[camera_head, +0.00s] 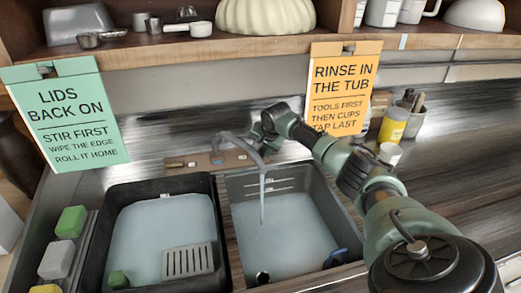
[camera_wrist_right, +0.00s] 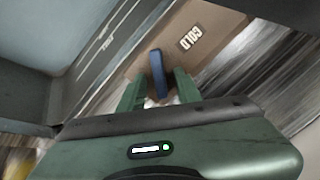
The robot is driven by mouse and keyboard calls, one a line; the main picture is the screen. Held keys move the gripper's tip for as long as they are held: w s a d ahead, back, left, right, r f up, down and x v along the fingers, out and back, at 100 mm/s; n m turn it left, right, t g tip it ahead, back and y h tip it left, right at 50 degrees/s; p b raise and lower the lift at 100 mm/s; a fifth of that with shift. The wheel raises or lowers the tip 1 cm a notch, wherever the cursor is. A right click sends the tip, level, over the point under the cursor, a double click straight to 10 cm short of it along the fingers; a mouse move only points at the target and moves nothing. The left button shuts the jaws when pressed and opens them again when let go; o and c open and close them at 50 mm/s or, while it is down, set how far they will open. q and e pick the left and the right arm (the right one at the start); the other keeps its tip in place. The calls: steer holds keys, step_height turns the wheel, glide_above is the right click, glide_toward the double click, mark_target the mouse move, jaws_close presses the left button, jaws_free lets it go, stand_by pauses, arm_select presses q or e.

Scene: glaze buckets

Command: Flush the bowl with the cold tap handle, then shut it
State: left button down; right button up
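A grey tap (camera_head: 225,140) stands behind two basins. Water (camera_head: 262,195) runs from its spout into the right basin (camera_head: 345,215), which holds pale water; no separate bowl shows under the stream. The blue cold tap handle (camera_wrist_right: 158,72) shows in the right wrist view, beside a tan strip with a COLD label (camera_wrist_right: 191,37). My right gripper (camera_wrist_right: 158,90) has its two green fingers on either side of the handle, with small gaps visible. In the head view my right gripper (camera_head: 262,135) is beside the tap, and the handle is hidden. My left gripper is out of view.
The black left basin (camera_head: 100,235) holds water and a grey slotted piece (camera_head: 188,261). Sponges (camera_head: 71,222) line its left side. A yellow bottle (camera_head: 393,125) and a tool cup (camera_head: 413,118) stand at right. Two hanging signs (camera_head: 68,115) (camera_head: 344,85) and a shelf (camera_head: 200,48) are above.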

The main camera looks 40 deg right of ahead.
jaws_close()
steer(key=shift+w+a+r+n+p, duration=0.1)
steer(key=shift+n+p, duration=0.45)
steer(key=shift+n, duration=0.15)
steer(key=shift+w+a+r+n+p, duration=0.1)
steer(key=shift+n+p, duration=0.4)
steer(key=shift+n, duration=0.2)
steer(key=shift+a+f+n+g+h+p, duration=0.15)
steer(key=shift+n+p, duration=0.3)
steer(key=shift+n, duration=0.6)
steer(key=shift+d+n+g+h+p, duration=0.1)
steer(key=shift+n+g+h+p, duration=0.25)
steer(key=shift+n, duration=0.7)
